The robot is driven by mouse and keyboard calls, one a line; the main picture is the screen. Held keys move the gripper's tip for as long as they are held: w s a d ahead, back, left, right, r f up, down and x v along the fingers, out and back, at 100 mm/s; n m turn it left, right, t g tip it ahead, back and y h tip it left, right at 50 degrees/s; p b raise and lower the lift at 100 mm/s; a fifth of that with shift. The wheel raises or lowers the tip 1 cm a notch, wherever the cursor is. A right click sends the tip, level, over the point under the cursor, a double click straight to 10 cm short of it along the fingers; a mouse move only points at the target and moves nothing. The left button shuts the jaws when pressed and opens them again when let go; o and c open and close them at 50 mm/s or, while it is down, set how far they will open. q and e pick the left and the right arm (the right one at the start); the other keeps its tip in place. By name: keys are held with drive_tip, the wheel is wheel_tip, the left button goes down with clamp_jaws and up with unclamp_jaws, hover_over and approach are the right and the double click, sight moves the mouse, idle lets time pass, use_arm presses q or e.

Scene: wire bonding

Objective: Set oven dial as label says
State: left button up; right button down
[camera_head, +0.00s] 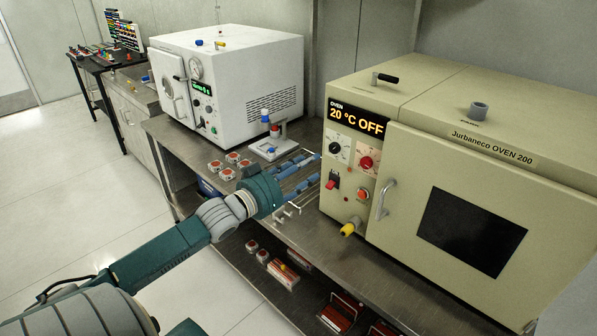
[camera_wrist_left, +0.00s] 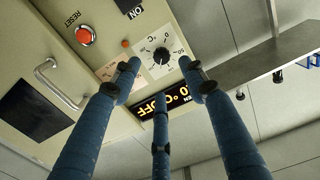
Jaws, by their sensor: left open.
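The beige oven (camera_head: 450,150) stands at the right of the bench, its display (camera_head: 357,121) reading "20 °C OFF". Below the display are a black dial (camera_head: 338,148) on a white scale plate and a red dial (camera_head: 367,162) on a pale plate. My left gripper (camera_head: 308,172) is open, its blue fingers pointing at the panel just left of the dials. In the left wrist view, the black dial (camera_wrist_left: 161,57) shows upside down between the spread fingers (camera_wrist_left: 160,76), with no contact visible. The red dial is mostly hidden there behind a finger. My right gripper is not in view.
A red switch (camera_head: 332,181), a red reset button (camera_head: 363,194) and a yellow knob (camera_head: 350,228) sit below the dials. The oven door handle (camera_head: 385,200) sticks out beside them. A white device (camera_head: 228,80) and several small red-and-white parts stand on the bench (camera_head: 325,235).

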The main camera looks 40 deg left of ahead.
sight(332, 150)
use_arm(q)
drive_tip(key=shift+s+a, duration=0.1)
drive_tip(key=shift+s, duration=1.25)
drive_tip(key=shift+m, duration=0.8)
drive_tip(key=w+p, duration=0.1)
drive_tip(key=w, duration=0.3)
drive_tip(key=w+p, duration=0.1)
drive_tip(key=w, duration=0.3)
drive_tip(key=w+d+p, duration=0.1)
drive_tip(key=w+p, duration=0.1)
drive_tip(key=w, duration=0.2)
drive_tip(key=shift+r, duration=0.15)
clamp_jaws()
